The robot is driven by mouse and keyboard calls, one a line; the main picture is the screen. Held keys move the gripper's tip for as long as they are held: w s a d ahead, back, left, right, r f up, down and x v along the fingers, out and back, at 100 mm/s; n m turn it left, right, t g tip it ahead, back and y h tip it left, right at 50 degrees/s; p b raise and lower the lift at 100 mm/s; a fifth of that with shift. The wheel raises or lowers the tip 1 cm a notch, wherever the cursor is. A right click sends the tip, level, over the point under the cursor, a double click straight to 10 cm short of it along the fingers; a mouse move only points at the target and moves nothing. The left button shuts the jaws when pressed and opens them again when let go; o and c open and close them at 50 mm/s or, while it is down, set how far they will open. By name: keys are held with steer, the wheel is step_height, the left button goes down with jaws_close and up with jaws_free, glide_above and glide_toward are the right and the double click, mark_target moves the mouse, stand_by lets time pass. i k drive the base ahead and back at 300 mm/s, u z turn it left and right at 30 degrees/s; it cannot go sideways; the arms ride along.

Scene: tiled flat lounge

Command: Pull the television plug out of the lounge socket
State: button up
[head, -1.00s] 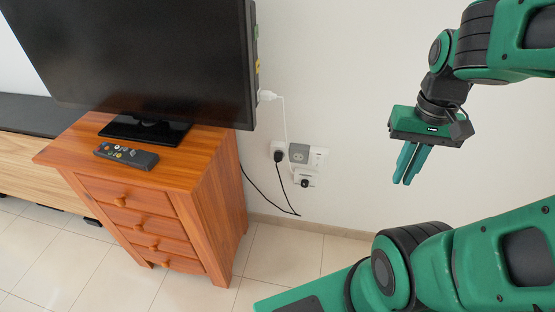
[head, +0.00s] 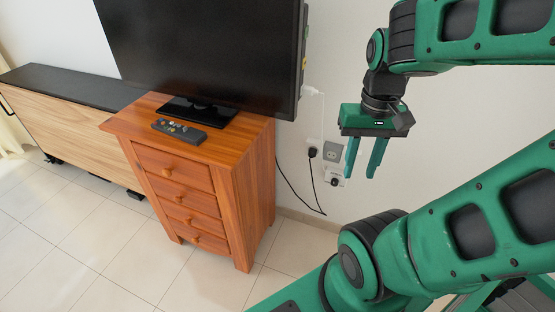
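The lounge socket (head: 331,150) is a pale wall plate with a grey outlet, low on the wall right of the cabinet. A black plug (head: 312,153) sits at its left side, and another black plug (head: 335,182) sits in a white outlet below. Black cords hang from this area toward the floor; I cannot tell which plug is the television's. A white lead (head: 312,91) runs down from the side of the television (head: 205,50). My gripper (head: 361,175) is open and empty, fingers down, in front of the wall and just right of the socket in the picture.
A wooden drawer cabinet (head: 170,165) carries the television and a remote (head: 179,130). A low sideboard (head: 75,110) with a dark top stands to its left. The tiled floor (head: 100,240) in front is clear. My arm covers the right side.

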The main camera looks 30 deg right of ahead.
mark_target(312, 151)
steer(key=u, duration=1.5)
steer(key=k, duration=1.8)
steer(key=z, duration=1.4)
steer(key=i, duration=1)
steer(key=z, duration=0.05)
